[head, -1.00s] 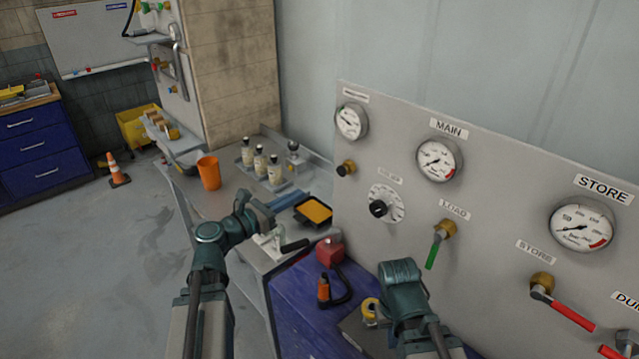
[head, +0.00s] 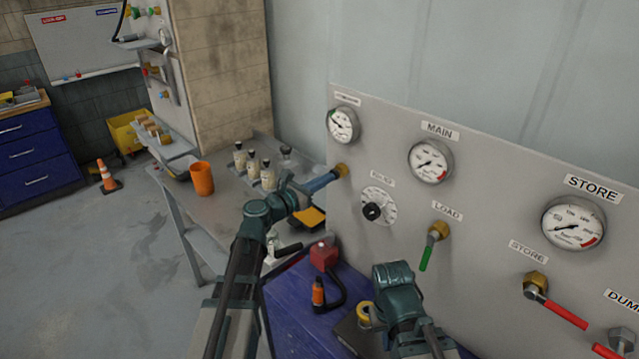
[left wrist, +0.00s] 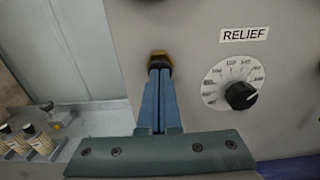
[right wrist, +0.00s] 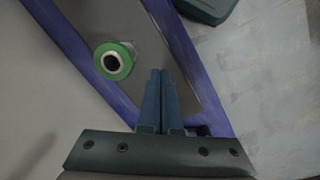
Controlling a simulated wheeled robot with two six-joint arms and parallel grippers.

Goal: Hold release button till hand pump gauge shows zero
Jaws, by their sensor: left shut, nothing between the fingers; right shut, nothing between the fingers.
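The small gauge (head: 343,124) at the panel's upper left has a white dial; its label and exact reading are too small to read. Below it is the brass button (head: 342,170), also seen in the left wrist view (left wrist: 160,58). My left gripper (head: 332,178) is shut and empty, its fingertips (left wrist: 159,74) at the button, covering its lower part. I cannot tell whether the button is pressed in. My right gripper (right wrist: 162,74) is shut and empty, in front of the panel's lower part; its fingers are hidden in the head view.
The panel also carries a RELIEF knob (left wrist: 241,95), a MAIN gauge (head: 430,162), a STORE gauge (head: 573,223), a green-handled valve (head: 432,246) and a red-handled valve (head: 552,304). An orange cup (head: 202,179) and several bottles stand on the side bench. A red block (head: 323,254) sits below.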

